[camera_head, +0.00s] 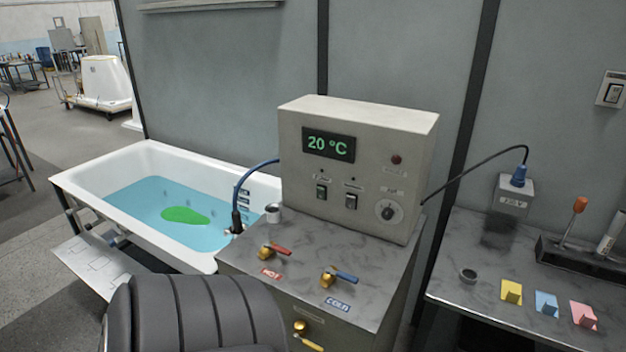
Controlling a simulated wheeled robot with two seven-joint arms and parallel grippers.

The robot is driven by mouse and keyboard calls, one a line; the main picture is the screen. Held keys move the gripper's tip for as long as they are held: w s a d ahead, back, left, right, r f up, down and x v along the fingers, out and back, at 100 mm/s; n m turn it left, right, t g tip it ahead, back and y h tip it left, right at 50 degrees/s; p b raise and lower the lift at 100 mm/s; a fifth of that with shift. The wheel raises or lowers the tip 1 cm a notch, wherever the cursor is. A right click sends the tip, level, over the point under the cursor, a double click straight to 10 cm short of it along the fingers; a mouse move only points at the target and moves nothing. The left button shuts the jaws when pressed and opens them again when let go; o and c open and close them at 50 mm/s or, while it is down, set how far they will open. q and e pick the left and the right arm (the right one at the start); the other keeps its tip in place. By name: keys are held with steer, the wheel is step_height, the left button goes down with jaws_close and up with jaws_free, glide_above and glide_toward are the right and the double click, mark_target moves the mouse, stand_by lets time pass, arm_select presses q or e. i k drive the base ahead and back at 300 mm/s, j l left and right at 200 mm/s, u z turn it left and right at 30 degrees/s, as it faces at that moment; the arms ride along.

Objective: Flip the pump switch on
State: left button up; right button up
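A beige control box (345,160) stands on the grey marbled counter, with a display (328,145) reading 20 °C. Two rocker switches sit on its front below the display: a left switch (321,191) with a greenish look and a dark right switch (351,201). Each has a small label above it, too small to read, so I cannot tell which is the pump switch. Their exact rocker positions are also unclear. A dark red lamp (396,160) and a round knob (388,211) are to their right. Neither of my grippers is in view.
The counter (315,305) carries a red-handled HOT valve (273,250) and a blue-handled COLD valve (339,277). A water-filled bathtub (150,155) is at the left. A side table (455,295) at right holds coloured blocks and tools. A wall switch (613,94) is far right.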

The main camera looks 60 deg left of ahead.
mark_target(320, 190)
steer(key=u, duration=1.95)
